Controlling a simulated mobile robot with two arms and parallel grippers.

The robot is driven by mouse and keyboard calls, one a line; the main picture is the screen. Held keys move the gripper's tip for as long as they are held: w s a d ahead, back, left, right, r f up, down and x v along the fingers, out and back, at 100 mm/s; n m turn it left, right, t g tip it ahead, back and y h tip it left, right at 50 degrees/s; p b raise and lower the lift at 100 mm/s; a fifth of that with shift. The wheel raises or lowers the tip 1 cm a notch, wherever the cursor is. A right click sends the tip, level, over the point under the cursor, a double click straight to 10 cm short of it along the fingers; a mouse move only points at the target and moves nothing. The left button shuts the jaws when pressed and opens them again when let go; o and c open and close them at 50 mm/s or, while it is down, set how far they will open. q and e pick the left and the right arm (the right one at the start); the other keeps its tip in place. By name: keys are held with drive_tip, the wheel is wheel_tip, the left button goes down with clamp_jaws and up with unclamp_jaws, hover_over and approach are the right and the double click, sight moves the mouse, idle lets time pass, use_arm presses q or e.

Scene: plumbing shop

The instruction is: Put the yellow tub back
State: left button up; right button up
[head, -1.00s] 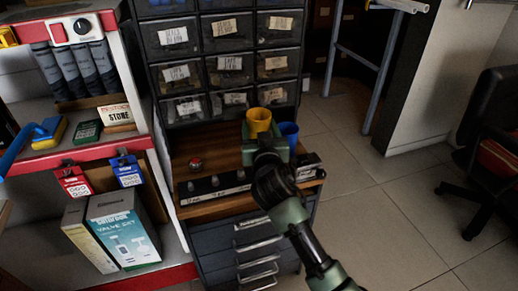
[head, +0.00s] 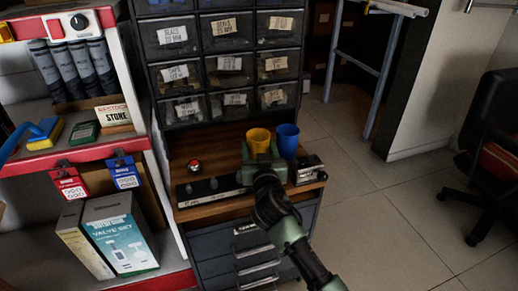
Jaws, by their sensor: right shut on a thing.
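The yellow tub (head: 258,139) is in front of the small-parts drawers, over the wooden top (head: 228,152) of the drawer cabinet. It is upright. My right gripper (head: 263,158) is at its near side, shut on it; the gripper hides the tub's lower part, so I cannot tell if its base touches the wood. A blue tub (head: 287,140) stands just to its right. My left gripper is not in view.
A dark strip with knobs (head: 207,189) runs along the cabinet's front edge, with a small dark device (head: 308,169) at its right end. A red-topped button (head: 194,166) sits left. Labelled drawers (head: 230,70) rise behind. Shelves (head: 75,155) stand left; open floor lies right.

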drive_tip(key=o, duration=1.3)
drive_tip(key=shift+f, duration=0.1)
drive_tip(key=s, duration=0.5)
drive_tip(key=s+p, duration=0.1)
drive_tip(key=s, duration=0.2)
drive_tip(key=shift+d, duration=0.3)
drive_tip(key=shift+w+f, duration=0.1)
